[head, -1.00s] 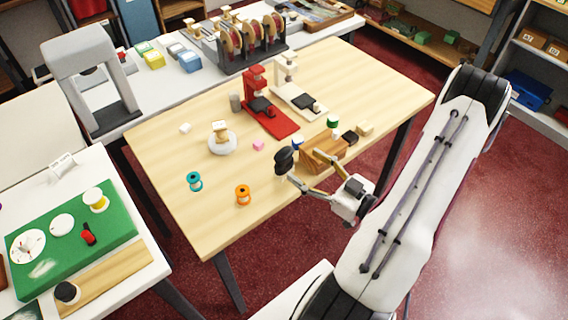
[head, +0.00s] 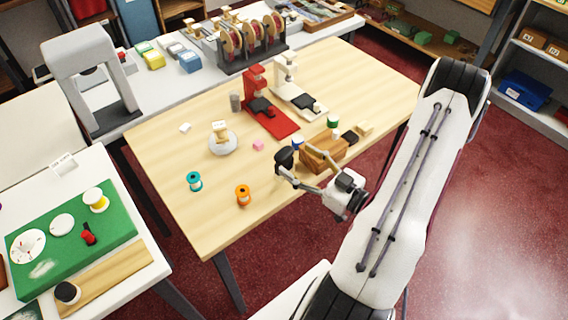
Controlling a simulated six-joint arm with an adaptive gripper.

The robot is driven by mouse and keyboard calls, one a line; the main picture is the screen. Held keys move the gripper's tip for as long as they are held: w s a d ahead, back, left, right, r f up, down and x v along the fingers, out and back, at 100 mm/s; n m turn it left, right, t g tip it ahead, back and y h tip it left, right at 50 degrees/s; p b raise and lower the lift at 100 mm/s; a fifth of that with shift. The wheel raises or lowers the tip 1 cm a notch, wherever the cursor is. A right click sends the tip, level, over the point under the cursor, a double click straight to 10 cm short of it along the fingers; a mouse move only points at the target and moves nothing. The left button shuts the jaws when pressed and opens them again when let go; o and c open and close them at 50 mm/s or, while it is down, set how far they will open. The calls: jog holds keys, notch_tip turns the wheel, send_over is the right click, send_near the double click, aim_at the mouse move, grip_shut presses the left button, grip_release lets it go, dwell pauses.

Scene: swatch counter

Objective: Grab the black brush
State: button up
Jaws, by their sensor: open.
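The black brush (head: 284,156) stands near the front edge of the wooden table, with its dark rounded top showing. Its lower part is small and partly hidden by a finger. My gripper (head: 293,164) is open and reaches in from the right at low height. One finger tip is at the near side of the brush and the other is toward its far right side. I cannot tell whether either finger touches it.
A red stand (head: 270,117) and a white stand (head: 297,98) are farther back. Orange (head: 243,195) and teal (head: 194,181) spools stand to the left. The table's front left is mostly clear.

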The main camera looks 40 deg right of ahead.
aim_at(289, 157)
jog(key=shift+w+a+r, duration=0.1)
jog(key=shift+w+a, duration=0.25)
jog(key=shift+w, duration=0.4)
jog(key=shift+w+a+r, duration=0.1)
jog(key=shift+w+a, duration=0.2)
jog(key=shift+w, duration=0.45)
jog(key=shift+w+a, duration=0.1)
jog(key=shift+w, duration=0.85)
jog(key=c, duration=1.2)
